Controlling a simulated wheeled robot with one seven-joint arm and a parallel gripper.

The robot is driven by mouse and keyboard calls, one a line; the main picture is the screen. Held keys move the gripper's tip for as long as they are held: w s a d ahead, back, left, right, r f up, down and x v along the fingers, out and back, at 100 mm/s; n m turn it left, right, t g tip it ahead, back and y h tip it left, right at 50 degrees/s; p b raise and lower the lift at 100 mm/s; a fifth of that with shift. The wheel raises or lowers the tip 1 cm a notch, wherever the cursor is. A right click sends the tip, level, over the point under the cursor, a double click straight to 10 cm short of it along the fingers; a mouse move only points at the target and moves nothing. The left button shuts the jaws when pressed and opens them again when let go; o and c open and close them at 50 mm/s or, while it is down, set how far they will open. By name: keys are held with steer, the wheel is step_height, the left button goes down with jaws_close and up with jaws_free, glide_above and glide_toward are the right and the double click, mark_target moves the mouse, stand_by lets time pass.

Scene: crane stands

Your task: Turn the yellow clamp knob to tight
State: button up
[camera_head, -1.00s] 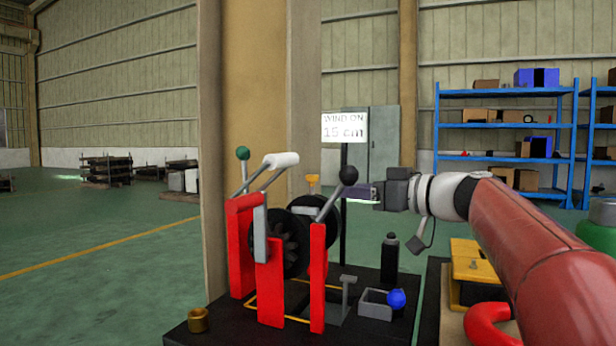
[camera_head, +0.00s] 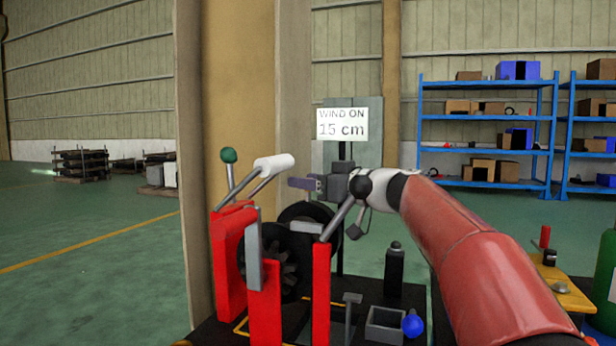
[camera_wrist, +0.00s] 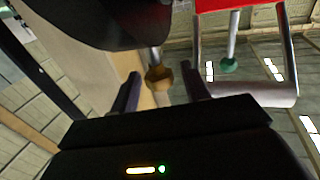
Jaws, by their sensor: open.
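The clamp knob (camera_wrist: 158,77) looks dull orange-brown in the wrist view, at the end of a short grey shaft. My gripper (camera_wrist: 162,86) is open, with one dark finger on each side of the knob and visible gaps between. In the head view my gripper (camera_head: 302,184) is above the red winch stand (camera_head: 264,300), to the right of the white crank handle (camera_head: 275,161). The knob cannot be made out there; my gripper seems to cover it.
A green-knobbed lever (camera_head: 228,155) rises left of the crank, and a grey lever (camera_head: 338,219) slants up close to my wrist. A sign (camera_head: 342,123) reads "WIND ON 15 cm". A black bottle (camera_head: 394,269) and grey open box (camera_head: 385,326) stand on the base.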

steer(key=shift+w+a, duration=0.15)
steer(key=c, duration=1)
steer(key=shift+o, duration=0.3)
steer(key=m+t+h+b, duration=0.1)
steer(key=b, duration=0.1)
steer(key=shift+a+f+b, duration=0.1)
steer(key=shift+f+b, duration=0.25)
steer(key=shift+m+t+h+b, duration=0.4)
steer(key=shift+t+h+b, duration=0.1)
steer(key=shift+b, duration=0.05)
steer(key=shift+r+m+t+h+b, duration=0.3)
steer(key=shift+m+t+h, duration=0.4)
steer(key=shift+h, duration=0.1)
